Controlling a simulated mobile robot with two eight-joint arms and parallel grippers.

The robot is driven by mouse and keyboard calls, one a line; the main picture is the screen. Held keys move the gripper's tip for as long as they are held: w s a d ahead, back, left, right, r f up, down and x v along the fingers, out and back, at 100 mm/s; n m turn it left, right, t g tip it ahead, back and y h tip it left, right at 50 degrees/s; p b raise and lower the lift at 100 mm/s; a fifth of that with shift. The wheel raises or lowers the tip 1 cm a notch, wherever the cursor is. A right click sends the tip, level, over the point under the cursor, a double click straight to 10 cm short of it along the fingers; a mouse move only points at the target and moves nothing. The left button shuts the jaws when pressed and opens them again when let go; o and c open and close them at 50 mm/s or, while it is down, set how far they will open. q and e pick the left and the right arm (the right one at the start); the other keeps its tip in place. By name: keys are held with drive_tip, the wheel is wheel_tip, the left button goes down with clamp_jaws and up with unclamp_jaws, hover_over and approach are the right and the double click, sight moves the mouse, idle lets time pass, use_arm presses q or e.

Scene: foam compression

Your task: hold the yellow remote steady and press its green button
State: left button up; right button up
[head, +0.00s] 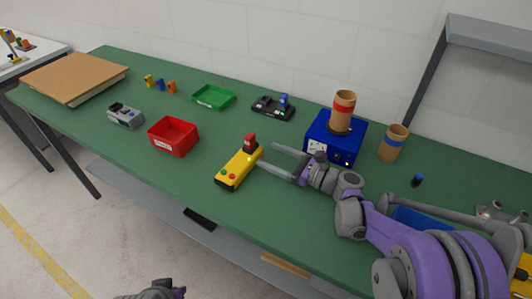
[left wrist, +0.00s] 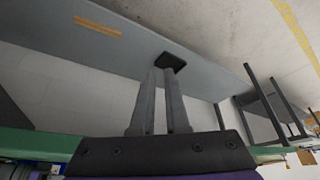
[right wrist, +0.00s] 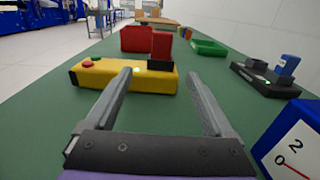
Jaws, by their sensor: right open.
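In the right wrist view, the remote (right wrist: 110,78) shows a red button (right wrist: 88,64) and a small glowing green spot (right wrist: 140,69), seemingly the green button. My right gripper (head: 267,156) is open and empty, just right of the remote's far end. Its left finger overlaps the remote in the right wrist view; contact cannot be told. My left gripper (left wrist: 162,70) is shut and empty, low before the table; only part of it shows in the head view.
A red bin (head: 173,137) stands left of the remote, with a grey device (head: 125,115) beyond it. A green tray (head: 214,97) and black fixture (head: 272,107) lie behind. A blue gauge box (head: 345,150) stands close right of my right gripper.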

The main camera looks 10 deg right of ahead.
sight(241, 163)
use_arm(q)
drive_tip(key=o, duration=0.5)
drive_tip(key=shift+m+g, duration=0.3)
drive_tip(key=shift+m, duration=0.1)
drive_tip(key=w+r, duration=0.2)
drive_tip(key=w+d+r, duration=0.1)
drive_tip(key=w+r, duration=0.2)
use_arm(e)
drive_tip(key=shift+w, duration=0.1)
drive_tip(key=shift+w+a, duration=0.15)
drive_tip(key=shift+a, duration=0.1)
use_arm(q)
drive_tip(key=w+d+r+m+g, duration=0.1)
drive_tip(key=w+d+r, duration=0.3)
drive_tip(key=w, duration=0.3)
drive_tip(key=w+d+r+m+g, duration=0.2)
drive_tip(key=w+d+r, duration=0.1)
drive_tip(key=w+r, duration=0.4)
drive_tip(key=w+d+r+m+g, duration=0.1)
drive_tip(key=w+d+r, duration=0.3)
drive_tip(key=w+r, duration=0.2)
drive_tip(key=shift+w+d+m, duration=0.2)
drive_tip(key=shift+w, duration=0.3)
drive_tip(key=shift+w+d+m, duration=0.15)
drive_tip(key=shift+w+m, duration=0.05)
drive_tip(key=shift+w, duration=0.3)
use_arm(e)
drive_tip(key=x, duration=1)
drive_tip(key=shift+w+a, duration=0.1)
